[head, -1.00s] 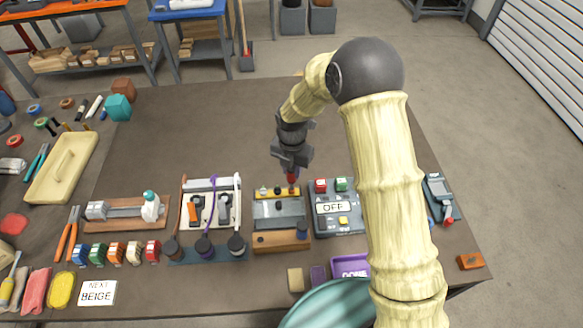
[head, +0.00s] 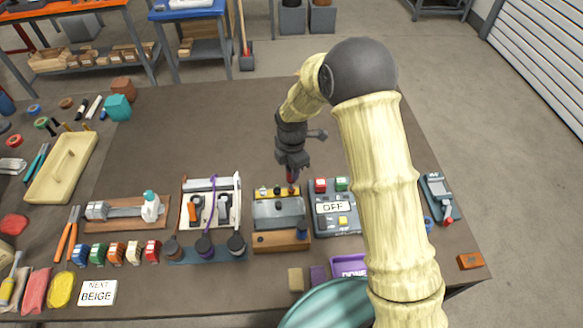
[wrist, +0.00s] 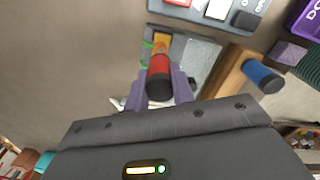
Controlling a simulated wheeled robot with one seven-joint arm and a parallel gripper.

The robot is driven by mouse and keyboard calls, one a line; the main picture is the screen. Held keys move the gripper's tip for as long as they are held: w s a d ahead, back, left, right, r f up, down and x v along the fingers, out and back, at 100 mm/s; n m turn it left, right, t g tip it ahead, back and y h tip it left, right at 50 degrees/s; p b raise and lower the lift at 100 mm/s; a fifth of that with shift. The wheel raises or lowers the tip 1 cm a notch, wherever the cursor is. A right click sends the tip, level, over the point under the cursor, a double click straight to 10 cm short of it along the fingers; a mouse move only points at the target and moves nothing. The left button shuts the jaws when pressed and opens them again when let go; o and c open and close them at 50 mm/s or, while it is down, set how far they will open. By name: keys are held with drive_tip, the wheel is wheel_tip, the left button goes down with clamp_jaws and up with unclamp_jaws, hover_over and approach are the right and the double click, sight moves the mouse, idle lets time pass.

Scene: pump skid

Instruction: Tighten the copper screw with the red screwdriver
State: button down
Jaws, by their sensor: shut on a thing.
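My gripper (head: 291,166) points down over the back of the pump skid (head: 278,208). It is shut on the red screwdriver (head: 292,177), which is upright. In the wrist view the red handle with its black end (wrist: 160,72) sits between the purple-grey fingers. The screwdriver's far end is over the yellow strip (wrist: 163,40) at the skid's back edge, towards its right end. The copper screw cannot be made out; the handle covers that spot, so contact with the tip cannot be told.
A wooden block (head: 270,243) in front holds a blue-handled tool (head: 302,231). A switch panel (head: 336,208) reading OFF stands close on the right. A white tray (head: 230,208) with tools is on the left. The table behind the skid is clear.

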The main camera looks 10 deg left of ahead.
drive_tip(key=shift+m, duration=0.4)
drive_tip(key=m, duration=0.4)
drive_tip(key=shift+m, duration=2.1)
drive_tip(key=shift+m+p, duration=0.45)
drive_tip(key=shift+m, duration=1.25)
